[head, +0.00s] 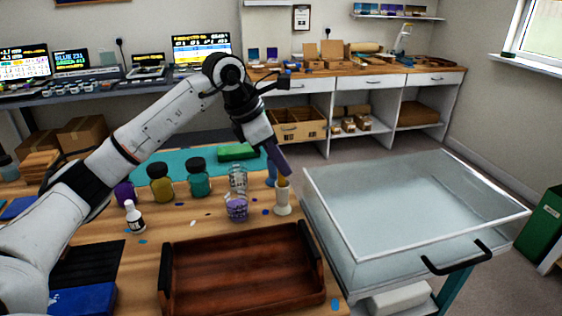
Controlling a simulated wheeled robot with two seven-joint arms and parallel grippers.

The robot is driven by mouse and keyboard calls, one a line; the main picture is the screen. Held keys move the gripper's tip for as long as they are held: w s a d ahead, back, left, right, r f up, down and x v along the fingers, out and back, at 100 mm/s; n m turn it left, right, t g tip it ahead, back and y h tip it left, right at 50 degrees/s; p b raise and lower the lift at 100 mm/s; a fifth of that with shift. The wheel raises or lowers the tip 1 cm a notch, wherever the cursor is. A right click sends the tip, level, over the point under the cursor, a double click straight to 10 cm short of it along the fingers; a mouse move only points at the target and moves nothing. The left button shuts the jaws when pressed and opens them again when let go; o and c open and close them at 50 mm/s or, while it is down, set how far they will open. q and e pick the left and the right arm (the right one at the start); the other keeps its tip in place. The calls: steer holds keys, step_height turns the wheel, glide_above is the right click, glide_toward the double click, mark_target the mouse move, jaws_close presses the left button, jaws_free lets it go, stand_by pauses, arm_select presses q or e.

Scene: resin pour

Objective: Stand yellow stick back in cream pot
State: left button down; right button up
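My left gripper (281,171) reaches in from the upper left and points down, over the cream pot (282,203). It looks shut on the yellow stick (283,182); only a short yellowish length shows below the fingertips. The stick is directly above the pot's mouth, and its lower end meets the rim in the picture. I cannot tell whether the tip is inside the pot or just above it. The cream pot stands upright on the wooden table, near its right edge. My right gripper is not in view.
A clear cup with purple contents (237,208) stands just left of the pot. A brown wooden tray (172,275) lies in front. Jars, including a teal one (199,182), and a white bottle (134,217) stand further left. A clear-walled case (415,205) borders the table's right side.

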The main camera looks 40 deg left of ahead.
arm_select(q)
steer(key=c, duration=1.9)
jaws_free()
steer(key=v, duration=1)
steer(key=shift+r, duration=0.15)
steer(key=shift+s, duration=0.1)
